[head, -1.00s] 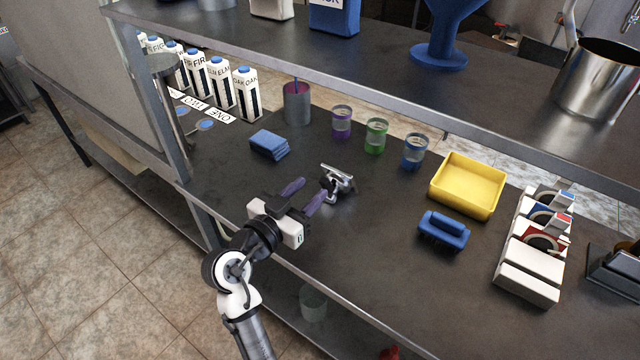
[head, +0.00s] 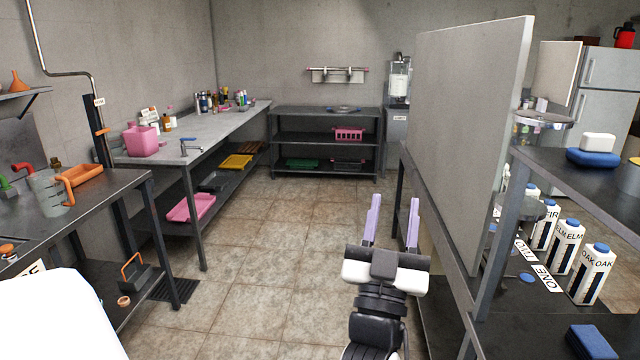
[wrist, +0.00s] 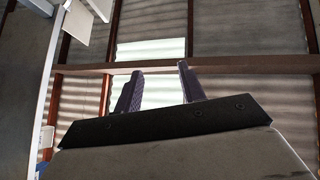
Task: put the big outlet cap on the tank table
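My gripper (head: 395,200) is in the lower middle of the head view, raised over the floor with its two purple fingers apart and nothing between them. In the wrist view its fingers (wrist: 160,72) are also apart and empty, against a corrugated wall or roof. I cannot pick out the big outlet cap in either view. No table here is marked as the tank table. A long grey table (head: 225,122) with a small tap stands at the left. A dark rack (head: 300,111) at the far wall bears a flat round metal thing (head: 343,109).
Open tiled floor (head: 290,235) lies between the left tables and a tall grey panel (head: 465,130). A dark bench (head: 110,188) with a jug (head: 48,192) is near left. Cartons (head: 596,272) and a shelf post (head: 497,250) stand close right.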

